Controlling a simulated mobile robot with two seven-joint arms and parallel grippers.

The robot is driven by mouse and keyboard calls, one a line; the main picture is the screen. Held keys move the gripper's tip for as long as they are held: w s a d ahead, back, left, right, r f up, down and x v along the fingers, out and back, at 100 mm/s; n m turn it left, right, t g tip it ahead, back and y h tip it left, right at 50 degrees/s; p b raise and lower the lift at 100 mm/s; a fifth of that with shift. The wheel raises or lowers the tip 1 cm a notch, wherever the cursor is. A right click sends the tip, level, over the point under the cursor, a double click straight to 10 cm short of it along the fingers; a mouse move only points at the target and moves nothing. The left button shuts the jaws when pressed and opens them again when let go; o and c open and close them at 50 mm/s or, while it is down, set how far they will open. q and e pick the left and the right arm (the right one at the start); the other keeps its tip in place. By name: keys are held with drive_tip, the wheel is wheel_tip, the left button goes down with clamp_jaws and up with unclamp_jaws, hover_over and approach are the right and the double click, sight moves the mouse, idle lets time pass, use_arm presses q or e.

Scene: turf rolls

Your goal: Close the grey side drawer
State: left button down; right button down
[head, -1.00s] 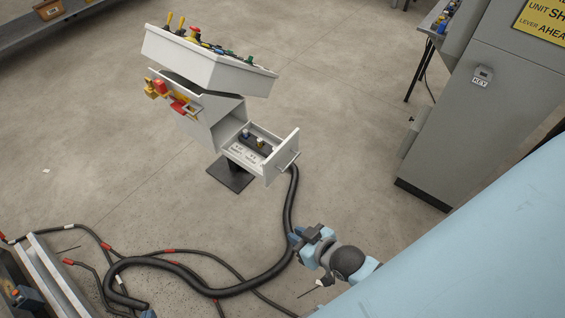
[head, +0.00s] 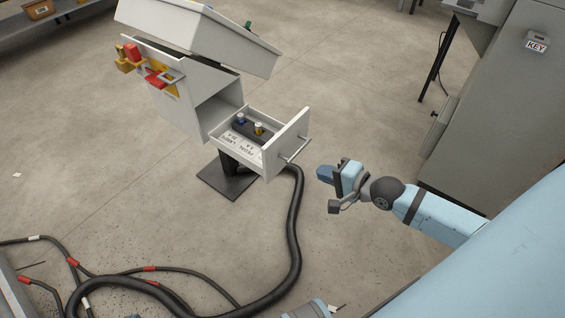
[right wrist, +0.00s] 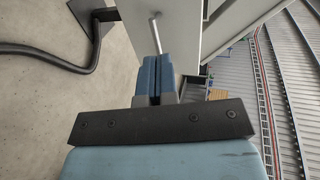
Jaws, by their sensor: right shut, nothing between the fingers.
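The grey side drawer (head: 287,147) stands pulled out from the side of a pale grey pedestal console (head: 187,98). A bar handle (head: 294,150) is on its front face. Inside lie a dark block with small knobs and a white printed label. My right gripper (head: 320,173) is shut and empty, just right of the drawer front, with a visible gap in the head view. In the right wrist view the shut fingers (right wrist: 157,75) point at the drawer front (right wrist: 192,25) and its handle (right wrist: 161,36). Part of my left arm may show at the bottom edge; its gripper is not visible.
A thick black cable (head: 294,235) runs from under the console across the floor. A grey cabinet (head: 490,110) with a key box (head: 537,42) stands at right. Red and yellow parts (head: 130,57) stick out on the console's left.

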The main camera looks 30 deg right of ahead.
sight(276, 150)
drive_tip(key=b+x, duration=0.1)
drive_tip(key=x, duration=0.3)
drive_tip(key=b+x, duration=0.1)
drive_tip(key=x, duration=0.3)
drive_tip(key=b+x, duration=0.1)
drive_tip(key=x, duration=0.3)
drive_tip(key=shift+w+a+r, duration=0.15)
drive_tip(key=shift+a+r, duration=0.05)
drive_tip(key=shift+r, duration=0.05)
drive_tip(key=shift+w+a, duration=0.2)
drive_tip(key=shift+w, duration=0.3)
use_arm(q)
drive_tip(key=shift+w+d+r+t+h, duration=0.25)
drive_tip(key=shift+w+d+r, duration=0.05)
drive_tip(key=shift+r, duration=0.15)
drive_tip(key=shift+w+d+r+t+h, duration=0.25)
drive_tip(key=shift+w+r, duration=0.05)
drive_tip(key=shift+r, duration=0.1)
use_arm(e)
drive_tip(key=shift+w, duration=0.1)
drive_tip(key=shift+w+a+r, duration=0.1)
